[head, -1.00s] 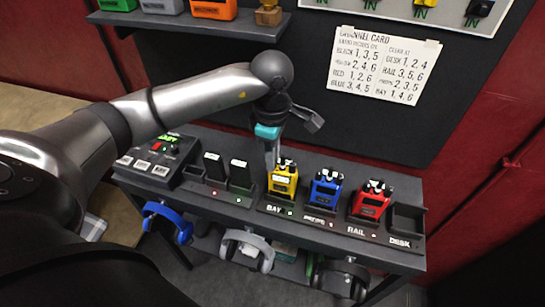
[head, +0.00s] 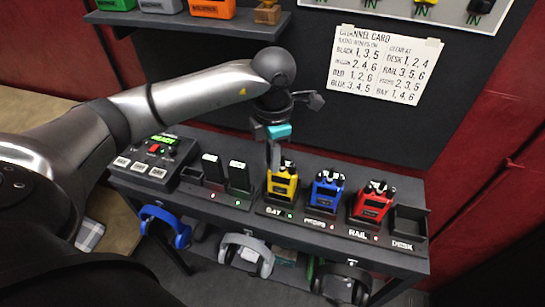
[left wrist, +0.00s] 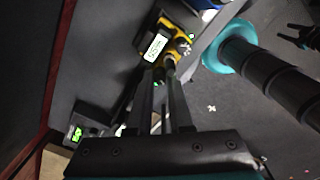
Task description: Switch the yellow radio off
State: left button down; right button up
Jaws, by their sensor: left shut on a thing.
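The yellow radio (head: 282,186) stands upright in the dock labelled BAY, with a small green light beside the label. It also shows in the left wrist view (left wrist: 167,40), with its pale display facing the camera. My left gripper (head: 274,165) reaches down to the top of the yellow radio. In the left wrist view, the fingers (left wrist: 167,72) are close together at the radio's top end, shut on what appears to be its knob. The fingers hide most of that small part.
The blue radio (head: 326,192) and red radio (head: 372,203) stand close on the right, before an empty dock (head: 409,226). Two black packs (head: 238,177) and a box with a green display (head: 152,158) are left. A channel card (head: 384,64) hangs behind. Headphones (head: 246,252) hang below.

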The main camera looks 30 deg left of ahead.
dwell(0.3)
pick_arm(q)
jog(key=c, duration=0.8)
grip_release()
notch_tip(320, 180, up, 15)
jog(key=shift+d+p, duration=0.15)
jog(key=shift+p, duration=0.25)
jog(key=shift+s+r, duration=0.1)
